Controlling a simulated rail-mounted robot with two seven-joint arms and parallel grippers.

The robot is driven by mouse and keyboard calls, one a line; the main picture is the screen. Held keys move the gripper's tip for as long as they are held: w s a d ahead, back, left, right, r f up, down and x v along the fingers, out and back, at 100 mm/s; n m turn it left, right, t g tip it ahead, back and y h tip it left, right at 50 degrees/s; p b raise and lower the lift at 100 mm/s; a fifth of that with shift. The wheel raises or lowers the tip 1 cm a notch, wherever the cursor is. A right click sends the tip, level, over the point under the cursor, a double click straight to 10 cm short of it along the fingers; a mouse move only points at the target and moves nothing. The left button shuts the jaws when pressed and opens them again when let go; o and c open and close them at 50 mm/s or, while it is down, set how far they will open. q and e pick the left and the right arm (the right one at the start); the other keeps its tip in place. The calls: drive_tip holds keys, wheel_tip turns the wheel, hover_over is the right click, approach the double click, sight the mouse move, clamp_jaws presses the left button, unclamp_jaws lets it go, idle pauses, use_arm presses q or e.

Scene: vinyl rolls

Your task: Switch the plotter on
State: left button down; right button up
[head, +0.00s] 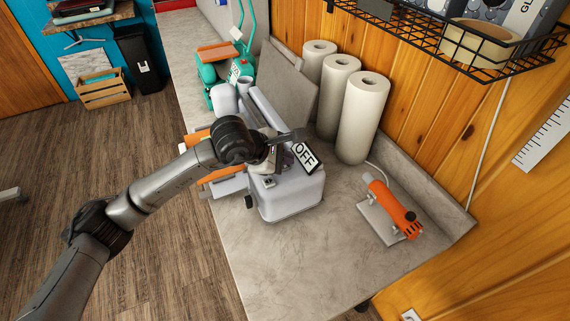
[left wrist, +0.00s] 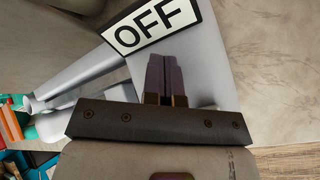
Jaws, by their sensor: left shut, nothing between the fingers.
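The plotter (head: 291,198) is a light grey machine on the counter, with an OFF sign (head: 305,157) on its top at the near end. In the left wrist view the OFF sign (left wrist: 152,24) is at the top, just beyond the fingertips, and the plotter's grey housing (left wrist: 205,75) lies behind the fingers. My left gripper (head: 287,157) is over the plotter's end, beside the sign; its fingers (left wrist: 166,62) are shut and empty. I cannot tell whether they touch the housing. No separate switch can be made out. My right gripper is not in view.
Several white rolls (head: 362,118) stand against the wooden wall behind the plotter. An orange tool (head: 391,205) lies on a metal plate to the right. A black wire shelf (head: 470,45) hangs above. The counter front (head: 290,275) is clear.

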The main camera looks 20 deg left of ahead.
sight(285, 166)
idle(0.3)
use_arm(q)
drive_tip(key=shift+r, duration=0.7)
drive_tip(key=shift+r, duration=0.1)
drive_tip(key=shift+r+p, duration=0.3)
drive_tip(key=shift+r, duration=0.25)
wheel_tip(285, 166, up, 5)
drive_tip(key=shift+f+p, duration=0.15)
drive_tip(key=shift+p, duration=0.5)
